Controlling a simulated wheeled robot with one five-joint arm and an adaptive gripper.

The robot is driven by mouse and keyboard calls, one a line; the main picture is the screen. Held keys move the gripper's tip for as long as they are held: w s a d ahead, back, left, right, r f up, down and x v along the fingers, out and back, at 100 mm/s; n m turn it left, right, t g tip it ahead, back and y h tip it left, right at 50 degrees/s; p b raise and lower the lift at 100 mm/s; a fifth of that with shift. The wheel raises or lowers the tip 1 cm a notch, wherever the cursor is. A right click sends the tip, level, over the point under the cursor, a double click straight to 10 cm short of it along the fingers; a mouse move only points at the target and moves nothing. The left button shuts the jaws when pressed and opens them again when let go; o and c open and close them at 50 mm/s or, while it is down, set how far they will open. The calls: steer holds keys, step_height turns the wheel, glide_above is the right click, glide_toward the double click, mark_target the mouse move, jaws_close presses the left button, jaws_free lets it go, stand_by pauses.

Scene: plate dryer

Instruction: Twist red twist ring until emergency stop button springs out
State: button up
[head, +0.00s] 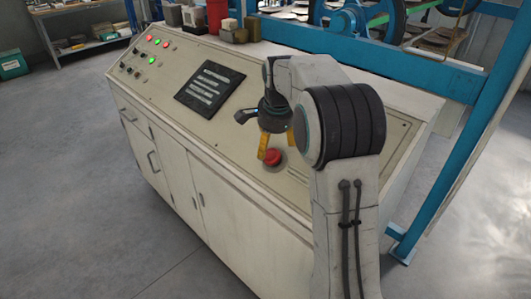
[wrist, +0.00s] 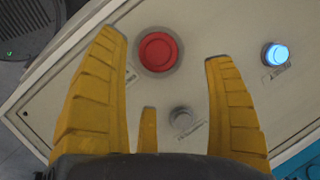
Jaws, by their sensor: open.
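The red emergency stop button (head: 273,157) sits on the sloped cream control panel, near its front edge. In the wrist view the red button (wrist: 158,51) is a round disc with a darker rim, and I cannot tell the twist ring apart from the rim. My gripper (head: 276,145) hangs just above the button, with its yellow fingers pointing down. In the wrist view my gripper (wrist: 165,55) is open, with the fingers spread wide and nothing between them touching. The button lies between the fingertip lines, closer to the left finger. I cannot tell whether the button is pressed in.
A blue lit button (wrist: 276,54) and a grey knob (wrist: 181,117) are on the panel near the red button. A dark vented plate (head: 210,88) and several small lights lie further left. Small boxes (head: 232,30) stand on top. Blue machine frame (head: 430,75) rises behind.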

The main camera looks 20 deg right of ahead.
mark_target(271, 154)
steer(key=shift+s+m, duration=0.15)
steer(key=shift+m, duration=0.95)
steer(key=shift+f+m, duration=0.1)
steer(key=shift+m, duration=0.4)
steer(key=shift+f, duration=0.2)
steer(key=shift+p+x, duration=0.85)
steer(key=shift+x, duration=2.6)
steer(key=shift+c, duration=0.5)
steer(key=shift+r, duration=0.1)
steer(key=c, duration=1)
steer(key=m+b, duration=0.1)
steer(key=b, duration=0.2)
steer(key=shift+f+t, duration=0.25)
steer(key=shift+t, duration=0.05)
steer(key=shift+c, duration=0.3)
steer(key=shift+r+m+b, duration=0.1)
steer(key=shift+m+b, duration=0.7)
steer(key=shift+r+t, duration=0.25)
steer(key=shift+t, duration=0.05)
